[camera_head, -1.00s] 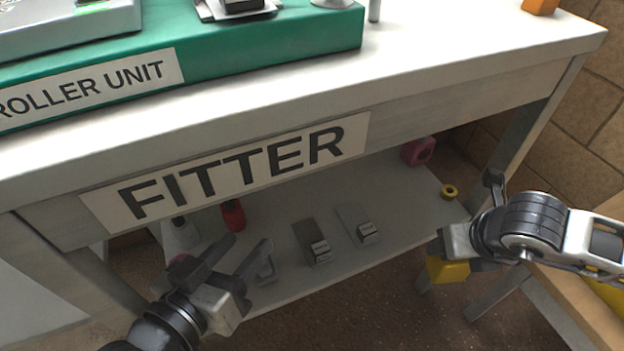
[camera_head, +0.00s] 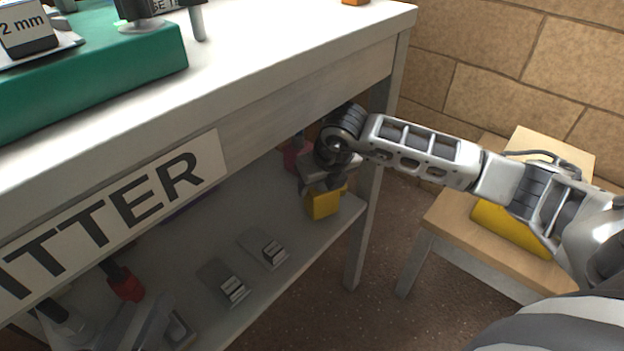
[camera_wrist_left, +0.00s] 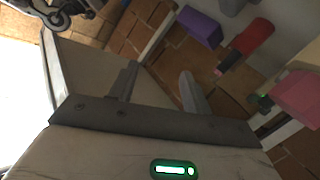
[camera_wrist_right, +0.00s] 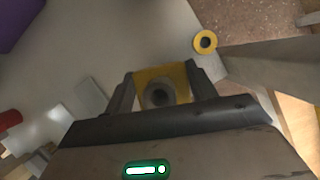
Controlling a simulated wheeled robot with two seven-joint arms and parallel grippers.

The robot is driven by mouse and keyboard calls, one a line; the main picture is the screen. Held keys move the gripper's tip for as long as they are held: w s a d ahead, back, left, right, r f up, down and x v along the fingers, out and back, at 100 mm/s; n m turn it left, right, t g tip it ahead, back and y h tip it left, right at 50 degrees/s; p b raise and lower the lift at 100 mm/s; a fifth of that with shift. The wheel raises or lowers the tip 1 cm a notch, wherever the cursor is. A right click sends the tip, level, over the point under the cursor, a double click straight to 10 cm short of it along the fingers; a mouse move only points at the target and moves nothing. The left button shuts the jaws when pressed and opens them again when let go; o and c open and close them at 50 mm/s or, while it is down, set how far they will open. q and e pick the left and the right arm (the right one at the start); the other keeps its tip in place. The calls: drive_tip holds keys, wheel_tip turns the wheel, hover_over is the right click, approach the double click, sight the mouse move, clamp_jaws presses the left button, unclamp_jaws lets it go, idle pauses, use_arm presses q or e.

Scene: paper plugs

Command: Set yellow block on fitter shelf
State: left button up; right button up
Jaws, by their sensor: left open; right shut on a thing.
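My right gripper (camera_head: 322,187) is shut on the yellow block (camera_head: 322,204), which hangs below it over the right end of the shelf (camera_head: 222,228) under the FITTER sign (camera_head: 110,215). I cannot tell whether the block touches the shelf. In the right wrist view the block (camera_wrist_right: 148,74) sits between the fingers and shows a round dark hole. My left gripper (camera_wrist_left: 159,72) is open with nothing between its fingers; in the head view only grey parts of it appear at the bottom left.
On the shelf stand a pink block (camera_head: 293,155), a red piece (camera_head: 122,281) and metal pieces (camera_head: 228,285). A yellow ring (camera_wrist_right: 205,42) lies near the shelf edge. A table leg (camera_head: 359,240) and a wooden stool (camera_head: 450,215) are at right.

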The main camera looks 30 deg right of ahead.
drive_tip(key=w, duration=0.1)
drive_tip(key=w+f+b, duration=0.1)
drive_tip(key=w, duration=0.1)
drive_tip(key=shift+w, duration=0.25)
drive_tip(key=shift+f+b, duration=0.25)
drive_tip(key=shift+b, duration=0.05)
use_arm(q)
drive_tip(key=shift+w+d+r+n+h, duration=0.15)
drive_tip(key=shift+r+n+h, duration=0.15)
drive_tip(key=shift+r, duration=0.35)
use_arm(e)
drive_tip(key=o, duration=1.1)
drive_tip(key=shift+s+d+f, duration=0.1)
drive_tip(key=shift+c, duration=0.2)
